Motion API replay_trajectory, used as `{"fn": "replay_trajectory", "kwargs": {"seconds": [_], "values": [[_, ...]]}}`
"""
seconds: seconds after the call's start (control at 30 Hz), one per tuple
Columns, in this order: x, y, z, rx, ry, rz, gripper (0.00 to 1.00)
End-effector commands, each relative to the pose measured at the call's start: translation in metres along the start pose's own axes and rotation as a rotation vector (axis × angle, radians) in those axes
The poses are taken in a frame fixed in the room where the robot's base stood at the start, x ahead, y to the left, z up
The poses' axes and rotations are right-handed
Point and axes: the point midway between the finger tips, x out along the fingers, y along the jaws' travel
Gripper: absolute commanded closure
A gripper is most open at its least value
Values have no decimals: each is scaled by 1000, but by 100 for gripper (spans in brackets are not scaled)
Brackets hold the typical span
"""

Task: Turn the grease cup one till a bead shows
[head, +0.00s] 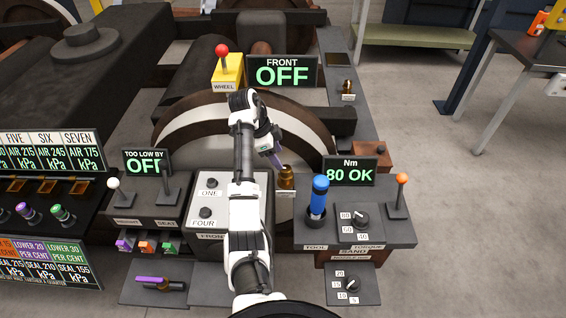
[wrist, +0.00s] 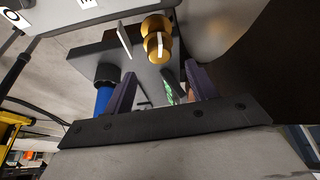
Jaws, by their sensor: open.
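A brass grease cup (head: 286,179) stands right of the panel with knobs, in front of the striped wheel. A small label below it is too small to read. In the wrist view the brass cup (wrist: 157,30) is beyond the fingertips, near the top, with a pale mark on its face; I cannot tell whether that is a bead. My gripper (head: 274,160) is just behind and left of this cup. In the wrist view my gripper (wrist: 163,82) has its purple fingers apart with nothing between them. A second brass cup (head: 347,87) stands farther back right.
A blue-handled tool (head: 319,196) stands upright right of the near cup. Behind it a display (head: 349,171) reads Nm 80 OK. The wheel (head: 190,117) rises behind. A yellow block with a red-knobbed lever (head: 226,70) sits at the back. Open floor (head: 450,170) lies right.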

Motion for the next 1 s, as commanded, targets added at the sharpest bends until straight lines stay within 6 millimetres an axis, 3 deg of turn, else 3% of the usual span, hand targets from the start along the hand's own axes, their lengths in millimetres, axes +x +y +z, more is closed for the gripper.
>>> {"fn": "replay_trajectory", "kwargs": {"seconds": [0.03,0.1,0.33,0.87,1.0], "values": [[-20,0,0,-2,-3,-3,43],[-32,-1,0,-2,-4,-4,43],[-60,-1,0,0,-2,-3,43],[-64,0,-1,0,0,0,43],[-58,-5,-16,-28,-14,3,43]]}}
